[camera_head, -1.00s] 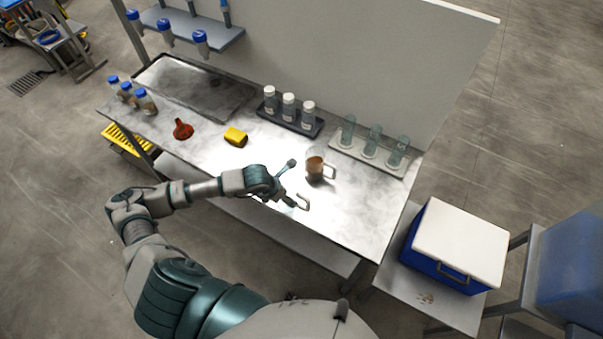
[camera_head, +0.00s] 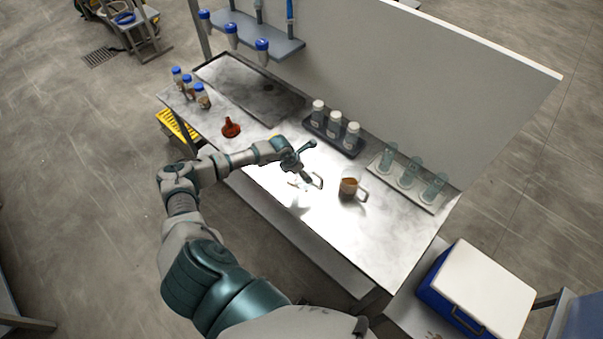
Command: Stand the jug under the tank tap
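My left gripper (camera_head: 306,178) is over the middle of the bench, left of a handled cup with brown contents (camera_head: 349,186). A clear jug is at its fingertips; its pale handle (camera_head: 319,181) shows to the right of the fingers. The jug's see-through body is faint against the glare, and the exact grip is hard to see. The gripper seems shut on it, a little above the bench. My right gripper is not in view. No tap can be made out. A blue body (camera_head: 582,322), possibly the tank, is cut off at the bottom right.
A blue cooler with a white lid (camera_head: 488,285) stands off the right end. The bench's front right is clear.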

